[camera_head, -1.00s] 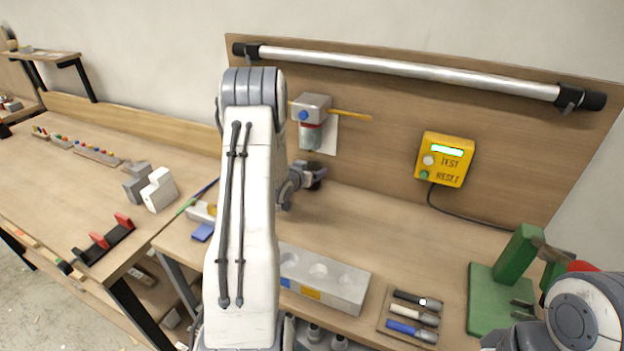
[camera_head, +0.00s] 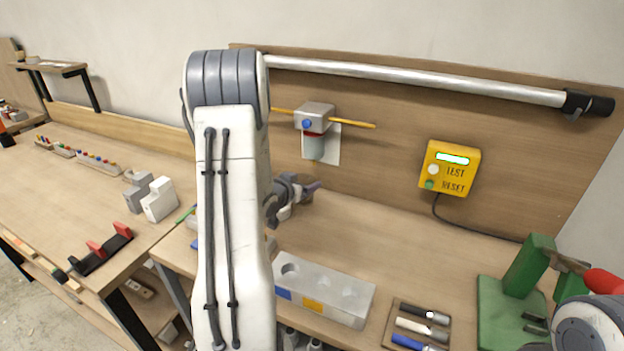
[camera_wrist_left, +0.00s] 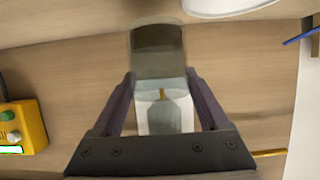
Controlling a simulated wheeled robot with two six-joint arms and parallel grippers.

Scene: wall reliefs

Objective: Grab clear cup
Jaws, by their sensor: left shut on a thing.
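My left gripper (camera_wrist_left: 159,80) is shut on the clear cup (camera_wrist_left: 158,48), a smoky see-through cup between its fingertips in the left wrist view. The cup is lifted off the bench, near the wall panel. In the head view the left gripper (camera_head: 308,188) shows beside my white forearm, which hides part of it; I cannot make out the cup clearly there. A dispenser (camera_head: 315,114) with a blue knob and pale container is above and behind the gripper.
A grey block with round hollows (camera_head: 345,290) stands at the front of the bench. A tray of markers (camera_head: 390,335) and a green vise (camera_head: 527,265) are to its right. A yellow test box (camera_head: 450,168) is on the panel. The bench middle is clear.

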